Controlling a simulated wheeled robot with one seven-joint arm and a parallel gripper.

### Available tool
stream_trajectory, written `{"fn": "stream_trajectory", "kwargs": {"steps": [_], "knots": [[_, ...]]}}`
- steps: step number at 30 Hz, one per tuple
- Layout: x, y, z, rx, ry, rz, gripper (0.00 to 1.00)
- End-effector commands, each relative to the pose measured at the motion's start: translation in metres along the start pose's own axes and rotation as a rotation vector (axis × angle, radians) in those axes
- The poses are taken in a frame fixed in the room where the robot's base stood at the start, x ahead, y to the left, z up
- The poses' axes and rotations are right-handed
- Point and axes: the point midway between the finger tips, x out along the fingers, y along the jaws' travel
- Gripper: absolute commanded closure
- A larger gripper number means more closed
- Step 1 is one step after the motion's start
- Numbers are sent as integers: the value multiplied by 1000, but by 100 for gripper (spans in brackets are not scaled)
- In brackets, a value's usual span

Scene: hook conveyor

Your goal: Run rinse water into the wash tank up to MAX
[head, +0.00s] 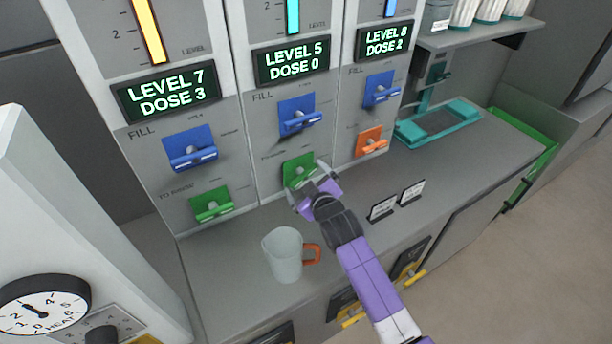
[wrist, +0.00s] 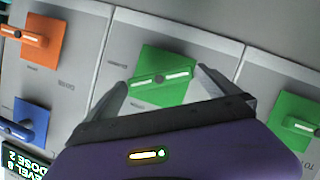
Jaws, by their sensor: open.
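Three dosing panels each have a gauge and display: the left display (head: 165,92) reads LEVEL 7 DOSE 3, the middle display (head: 291,61) LEVEL 5 DOSE 0, the right display (head: 384,41) LEVEL 8 DOSE 2. Blue FILL levers sit below them: left lever (head: 190,149), middle lever (head: 297,115), right lever (head: 381,89). My gripper (head: 314,188) is open at the middle panel's green lever (head: 298,170). In the wrist view, the fingers lie either side of this green lever (wrist: 160,78), gripping nothing. I cannot identify a wash tank or MAX mark.
A pale jug (head: 284,255) with an orange handle stands on the counter (head: 232,282). The left green lever (head: 211,205) and right orange lever (head: 371,141) flank my gripper. A teal stand (head: 438,122) is farther right.

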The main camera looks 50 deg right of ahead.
Motion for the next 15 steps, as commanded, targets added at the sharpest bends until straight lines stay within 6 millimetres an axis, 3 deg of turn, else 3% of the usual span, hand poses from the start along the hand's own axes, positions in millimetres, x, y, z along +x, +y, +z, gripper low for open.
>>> {"fn": "stream_trajectory", "kwargs": {"steps": [12, 15], "knots": [[9, 0, 0, 0, 1, 1, 0], [9, 0, 0, 0, 0, 1, 18]]}}
